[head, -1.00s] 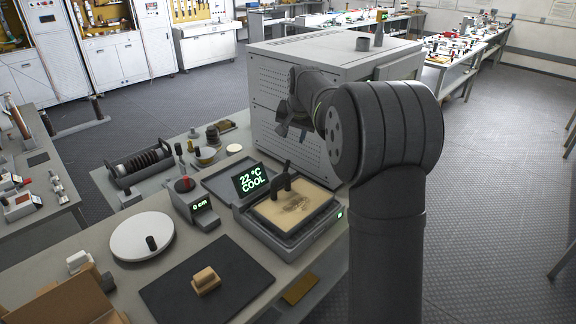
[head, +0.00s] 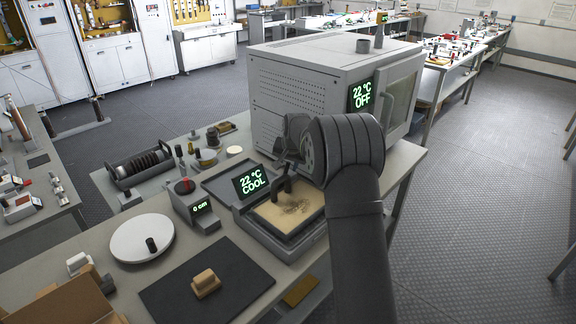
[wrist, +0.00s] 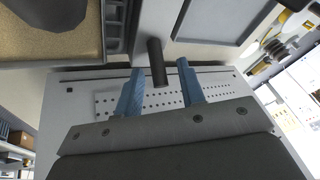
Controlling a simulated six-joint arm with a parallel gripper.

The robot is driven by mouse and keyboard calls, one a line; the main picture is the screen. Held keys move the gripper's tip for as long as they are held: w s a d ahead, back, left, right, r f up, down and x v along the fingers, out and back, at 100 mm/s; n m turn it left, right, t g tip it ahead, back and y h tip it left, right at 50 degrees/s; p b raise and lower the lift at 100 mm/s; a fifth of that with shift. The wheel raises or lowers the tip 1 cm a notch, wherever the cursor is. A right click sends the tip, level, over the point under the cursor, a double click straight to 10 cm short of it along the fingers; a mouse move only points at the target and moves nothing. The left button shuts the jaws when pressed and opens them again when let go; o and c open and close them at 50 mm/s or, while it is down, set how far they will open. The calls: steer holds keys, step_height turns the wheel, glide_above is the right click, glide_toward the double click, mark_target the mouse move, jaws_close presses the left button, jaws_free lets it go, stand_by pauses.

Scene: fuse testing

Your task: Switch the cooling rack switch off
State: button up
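The cooling rack (head: 247,222) is a low grey unit with a sand-coloured top and a green display (head: 251,182) reading "22 °C COOL". A short black post (wrist: 157,62), which looks like its switch lever, stands beside the rack's edge in the wrist view. My gripper (wrist: 158,76) is open, with its two blue fingers on either side of the post and visible gaps on both sides. In the head view my gripper (head: 281,160) is low behind the rack's display, partly hidden by my arm, and the post cannot be made out.
A large grey oven (head: 290,90) with a display (head: 362,95) reading "22 °C OFF" stands close behind my gripper. A dark tray (head: 222,178) lies left of the rack. A small box with a red button (head: 185,186) and a white disc (head: 141,238) are further left.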

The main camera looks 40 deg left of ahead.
steer(key=shift+a+f, duration=0.15)
steer(key=shift+f, duration=0.3)
steer(key=shift+c, duration=0.3)
jaws_close()
steer(key=shift+s+r+t, duration=0.15)
steer(key=shift+s+t, duration=0.05)
steer(key=shift+t, duration=0.5)
steer(key=shift+o, duration=0.3)
jaws_free()
steer(key=shift+r, duration=0.1)
